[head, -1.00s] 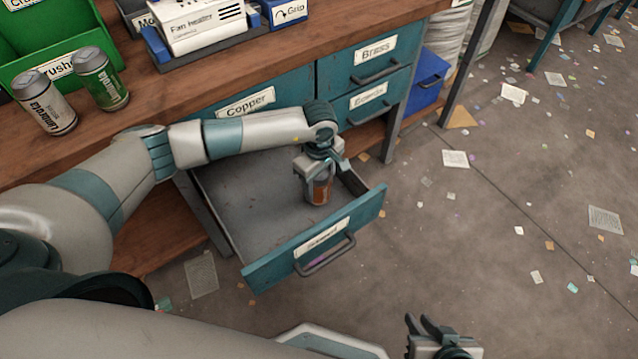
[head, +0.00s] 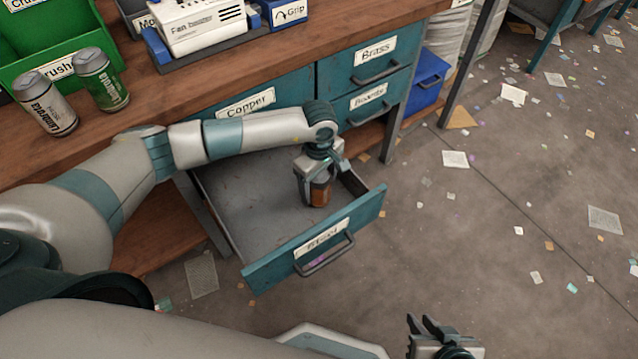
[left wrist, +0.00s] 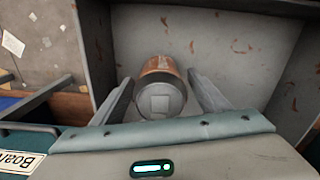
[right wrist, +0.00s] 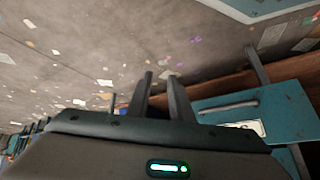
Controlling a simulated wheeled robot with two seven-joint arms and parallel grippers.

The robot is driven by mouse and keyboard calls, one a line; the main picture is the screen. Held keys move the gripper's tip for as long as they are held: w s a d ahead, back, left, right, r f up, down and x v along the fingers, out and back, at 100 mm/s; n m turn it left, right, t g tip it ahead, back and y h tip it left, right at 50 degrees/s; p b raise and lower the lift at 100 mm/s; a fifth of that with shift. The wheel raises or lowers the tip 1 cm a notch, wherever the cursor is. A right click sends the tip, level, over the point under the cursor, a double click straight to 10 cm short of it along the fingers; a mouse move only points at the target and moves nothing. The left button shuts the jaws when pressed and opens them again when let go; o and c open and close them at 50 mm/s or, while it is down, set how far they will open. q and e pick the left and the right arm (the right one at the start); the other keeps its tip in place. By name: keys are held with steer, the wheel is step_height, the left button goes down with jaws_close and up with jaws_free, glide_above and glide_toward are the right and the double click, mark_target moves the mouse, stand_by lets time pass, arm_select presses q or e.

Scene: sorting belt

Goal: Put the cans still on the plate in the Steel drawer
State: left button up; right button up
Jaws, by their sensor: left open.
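An orange-brown can (head: 320,193) stands inside the open drawer (head: 250,215), near its right side. It also shows in the left wrist view (left wrist: 160,85), between the fingers. My left gripper (head: 318,190) is open around the can, with a finger on either side. The drawer's front label is too blurred to read surely. A white and grey can (head: 46,104) and a green can (head: 102,80) stand on the wooden bench at the left. My right gripper (head: 432,328) is low at the bottom of the head view, away from the drawer; its two fingers show close together in the right wrist view (right wrist: 160,90).
Closed drawers labelled Copper (head: 246,104), Brass (head: 375,52) and Boards (head: 368,96) are under the bench top (head: 200,85). A green bin labelled Crush (head: 45,40) and a fan heater box (head: 200,25) stand on it. A blue bin (head: 428,78) is below at right.

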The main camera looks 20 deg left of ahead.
arm_select(q)
step_height(320, 180, up, 13)
steer(key=shift+f, duration=0.2)
arm_select(e)
steer(key=shift+s+d+f+g, duration=0.1)
steer(key=shift+s+d+g, duration=0.25)
steer(key=shift+d, duration=0.25)
steer(key=shift+s, duration=0.15)
